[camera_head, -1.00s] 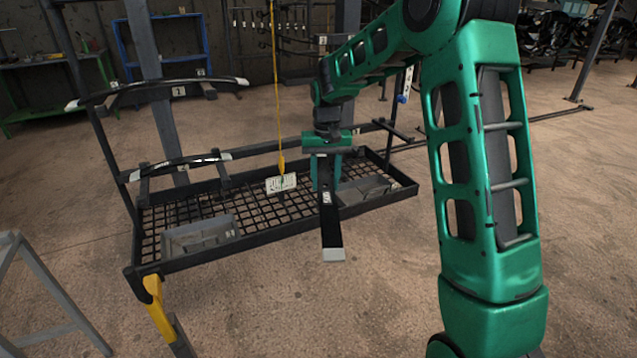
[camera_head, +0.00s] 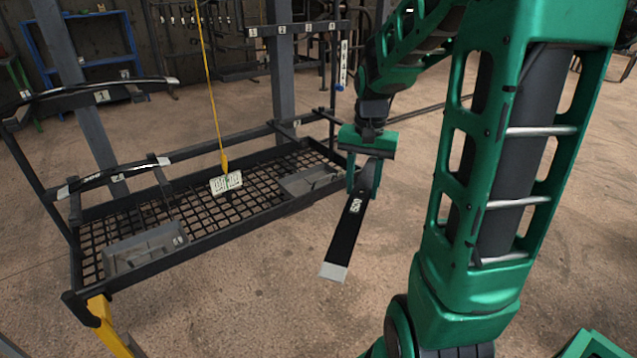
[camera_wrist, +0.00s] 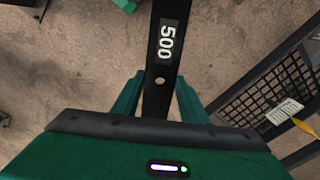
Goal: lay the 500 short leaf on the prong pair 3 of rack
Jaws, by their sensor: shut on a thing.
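My gripper (camera_head: 364,190) is shut on a black leaf (camera_head: 346,232) marked 500, with a pale end pointing down toward the viewer. In the wrist view the leaf (camera_wrist: 163,80) runs between the two green fingers, its 500 label and a small hole showing. The gripper and leaf are to the right of the rack (camera_head: 200,225), apart from it and above the floor. The rack carries a long leaf on its upper left prongs (camera_head: 101,97) and a shorter leaf (camera_head: 115,176) below. Prongs with a small plate (camera_head: 297,124) at the rack's right side look empty.
The rack's mesh shelf holds a grey bin (camera_head: 146,248) at left and another (camera_head: 310,180) at right. A yellow cord (camera_head: 212,90) hangs over it with a white tag (camera_head: 226,183). Open floor lies in front of the rack.

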